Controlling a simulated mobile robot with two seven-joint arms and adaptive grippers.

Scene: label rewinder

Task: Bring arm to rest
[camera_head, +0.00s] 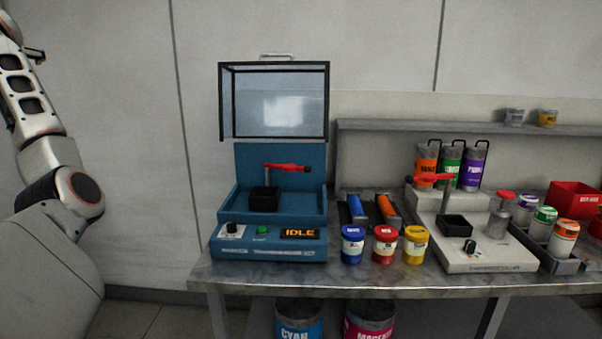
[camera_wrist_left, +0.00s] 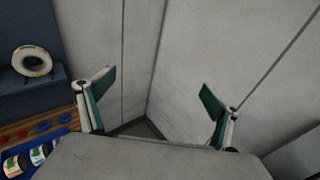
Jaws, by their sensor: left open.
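My left arm (camera_head: 62,185) is in the head view at the far left, raised and bent, well apart from the table (camera_head: 330,279). Its gripper is outside the head view. In the left wrist view my left gripper (camera_wrist_left: 156,90) is open, its two green-padded fingers spread wide with nothing between them. Behind the fingers is a bare grey wall corner. My right arm and right gripper are in neither view.
A blue machine (camera_head: 268,247) reading IDLE, its clear cover raised, stands on the table's left. Several small paint jars (camera_head: 353,246) and a white device (camera_head: 487,262) are to its right. The wrist view shows a label roll (camera_wrist_left: 32,62) at left. Space between arm and table is clear.

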